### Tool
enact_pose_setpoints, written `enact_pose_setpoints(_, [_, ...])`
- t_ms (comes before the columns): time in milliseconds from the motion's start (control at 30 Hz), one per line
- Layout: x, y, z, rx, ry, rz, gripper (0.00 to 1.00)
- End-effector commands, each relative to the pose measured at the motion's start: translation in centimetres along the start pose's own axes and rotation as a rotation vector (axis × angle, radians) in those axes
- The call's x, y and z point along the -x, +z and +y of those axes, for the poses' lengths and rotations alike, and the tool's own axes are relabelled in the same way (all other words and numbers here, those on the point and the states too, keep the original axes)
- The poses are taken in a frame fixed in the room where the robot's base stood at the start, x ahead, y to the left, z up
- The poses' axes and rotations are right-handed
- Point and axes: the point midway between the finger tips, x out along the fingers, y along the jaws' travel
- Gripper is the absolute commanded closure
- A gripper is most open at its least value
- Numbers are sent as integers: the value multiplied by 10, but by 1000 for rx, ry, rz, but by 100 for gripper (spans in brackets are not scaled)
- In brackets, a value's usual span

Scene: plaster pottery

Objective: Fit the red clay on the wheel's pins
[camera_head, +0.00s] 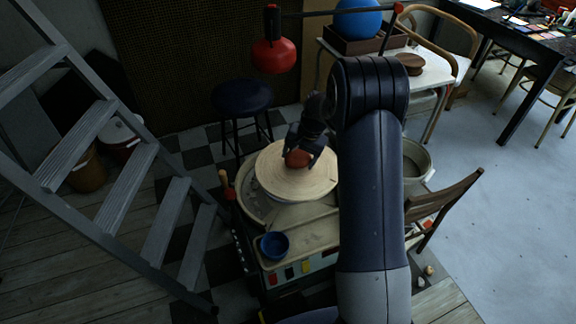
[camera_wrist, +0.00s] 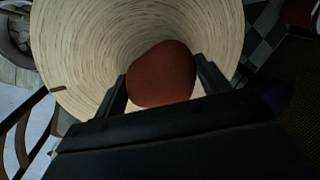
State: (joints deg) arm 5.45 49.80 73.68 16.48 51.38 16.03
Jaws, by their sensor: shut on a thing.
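The red clay (camera_head: 297,158) is a rounded lump between the fingers of my gripper (camera_head: 304,152), over the middle of the wheel. In the wrist view the red clay (camera_wrist: 161,75) sits between both fingertips of my gripper (camera_wrist: 162,82), which is shut on it. The wheel (camera_head: 285,190) is a pale round disc with ring grain; it also fills the upper part of the wrist view (camera_wrist: 75,45). I cannot tell whether the clay touches the wheel. No pins show; the clay and gripper hide part of the wheel's middle.
A blue bowl (camera_head: 273,245) sits on the wheel's table at the front. A dark stool (camera_head: 242,97) stands behind. A red lamp (camera_head: 273,55) hangs above at the back. A grey stepladder (camera_head: 128,185) stands left, and a wooden chair (camera_head: 440,200) stands right.

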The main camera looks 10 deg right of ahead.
Motion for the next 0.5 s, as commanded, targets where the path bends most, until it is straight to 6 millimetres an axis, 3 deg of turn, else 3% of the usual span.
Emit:
enact_pose_setpoints(33, [-25, -14, -3, -58, -2, 20, 86])
enact_pose_setpoints(200, [-70, -51, -16, -274, -4, 75, 86])
enact_pose_setpoints(500, [-123, -92, -32, -550, -5, 145, 86])
